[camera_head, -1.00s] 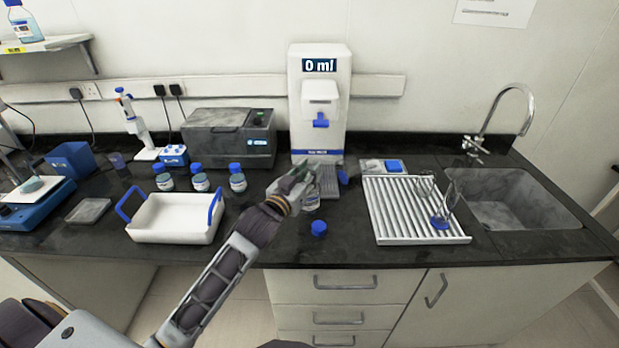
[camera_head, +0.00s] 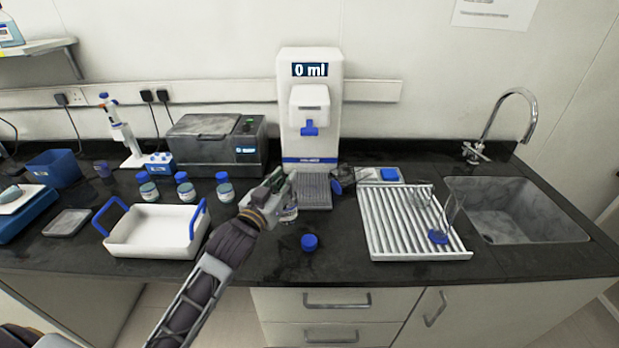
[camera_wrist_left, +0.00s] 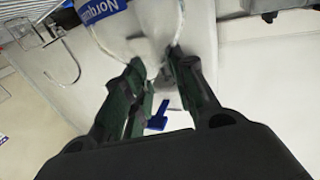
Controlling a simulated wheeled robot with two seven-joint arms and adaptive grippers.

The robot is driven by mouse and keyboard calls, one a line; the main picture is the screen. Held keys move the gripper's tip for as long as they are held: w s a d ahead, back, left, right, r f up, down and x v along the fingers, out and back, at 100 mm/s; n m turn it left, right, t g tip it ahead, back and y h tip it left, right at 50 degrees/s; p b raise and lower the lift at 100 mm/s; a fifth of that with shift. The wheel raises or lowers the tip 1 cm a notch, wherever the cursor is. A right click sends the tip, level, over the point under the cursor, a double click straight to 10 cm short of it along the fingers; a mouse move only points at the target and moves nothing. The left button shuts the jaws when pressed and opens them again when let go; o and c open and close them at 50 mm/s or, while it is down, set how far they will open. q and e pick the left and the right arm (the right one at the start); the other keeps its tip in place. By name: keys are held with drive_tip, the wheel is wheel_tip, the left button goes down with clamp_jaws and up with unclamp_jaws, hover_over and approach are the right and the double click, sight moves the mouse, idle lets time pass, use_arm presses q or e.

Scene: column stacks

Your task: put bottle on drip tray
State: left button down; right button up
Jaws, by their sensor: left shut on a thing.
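My left gripper (camera_head: 278,186) is shut on a clear bottle (camera_head: 290,212), which hangs mostly hidden behind the gripper in the head view. In the left wrist view the bottle (camera_wrist_left: 150,22), with a blue label, is between the two dark fingers (camera_wrist_left: 155,85). The grey ribbed drip tray (camera_head: 316,192) lies at the foot of the white dispenser (camera_head: 310,115), just right of the gripper. The bottle is at the front left of the tray; I cannot tell whether it touches the counter. The right gripper is not in view.
A blue cap (camera_head: 309,242) stands on the counter in front. A white draining rack (camera_head: 408,225) and sink (camera_head: 515,210) are to the right. A white tub (camera_head: 150,240), capped bottles (camera_head: 185,188) and a grey machine (camera_head: 215,145) are to the left. A small dark object (camera_head: 343,180) is right of the drip tray.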

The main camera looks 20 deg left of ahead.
use_arm(q)
drive_tip(key=shift+w, duration=0.65)
drive_tip(key=w+d+p, duration=0.2)
drive_tip(key=w, duration=1.4)
drive_tip(key=shift+w, duration=0.2)
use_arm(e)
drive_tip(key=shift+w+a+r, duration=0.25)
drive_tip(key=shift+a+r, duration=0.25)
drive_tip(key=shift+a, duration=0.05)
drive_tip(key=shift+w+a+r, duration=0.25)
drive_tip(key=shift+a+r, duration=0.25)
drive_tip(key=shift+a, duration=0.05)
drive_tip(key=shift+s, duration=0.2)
